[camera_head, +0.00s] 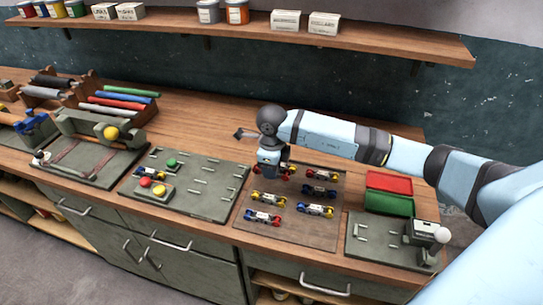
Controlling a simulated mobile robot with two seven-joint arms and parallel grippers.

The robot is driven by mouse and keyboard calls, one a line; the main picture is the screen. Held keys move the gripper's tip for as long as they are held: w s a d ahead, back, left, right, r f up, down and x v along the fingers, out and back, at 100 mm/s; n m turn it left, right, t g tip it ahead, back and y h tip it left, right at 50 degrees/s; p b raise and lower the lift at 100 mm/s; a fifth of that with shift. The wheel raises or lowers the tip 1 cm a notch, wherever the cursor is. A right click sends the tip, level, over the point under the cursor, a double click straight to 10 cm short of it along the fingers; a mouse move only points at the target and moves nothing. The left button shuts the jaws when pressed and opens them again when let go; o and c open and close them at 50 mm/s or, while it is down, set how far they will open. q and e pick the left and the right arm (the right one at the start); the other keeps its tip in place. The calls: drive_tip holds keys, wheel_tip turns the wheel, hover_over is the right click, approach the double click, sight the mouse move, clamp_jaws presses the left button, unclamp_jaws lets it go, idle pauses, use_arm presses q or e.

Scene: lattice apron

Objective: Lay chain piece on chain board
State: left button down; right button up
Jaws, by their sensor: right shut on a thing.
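Several small chain pieces with coloured ends lie on a brown mat (290,225) in the middle of the bench. I cannot tell whether this piece touches the mat. Which board is the chain board is unclear; a grey board with short raised bars (212,205) lies left of the mat.
Another grey board (370,248) with a small device (427,235) lies at the right. Red (390,182) and green (388,204) bins stand behind it. Coloured buttons (159,191) sit on the left board. A shelf (250,35) overhangs the back.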

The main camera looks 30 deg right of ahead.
sight(276, 185)
drive_tip(key=shift+w+d+f+b, duration=0.2)
drive_tip(key=shift+w+f+b, duration=0.2)
drive_tip(key=shift+f, duration=0.25)
drive_tip(key=f+b, duration=0.1)
drive_tip(key=w+d+f, duration=0.1)
drive_tip(key=d+f+b, duration=0.1)
drive_tip(key=shift+w+f+b, duration=0.1)
drive_tip(key=shift+w+b, duration=0.2)
drive_tip(key=shift+w, duration=0.05)
drive_tip(key=shift+w+d+f+b, duration=0.35)
drive_tip(key=shift+d+f+b, duration=0.2)
drive_tip(key=shift+f, duration=0.15)
drive_tip(key=shift+w+d+f, duration=0.1)
drive_tip(key=shift+w+f, duration=0.05)
drive_tip(key=shift+f, duration=0.2)
drive_tip(key=shift+f+b, duration=1.4)
drive_tip(key=shift+f, duration=0.1)
drive_tip(key=o, duration=1.1)
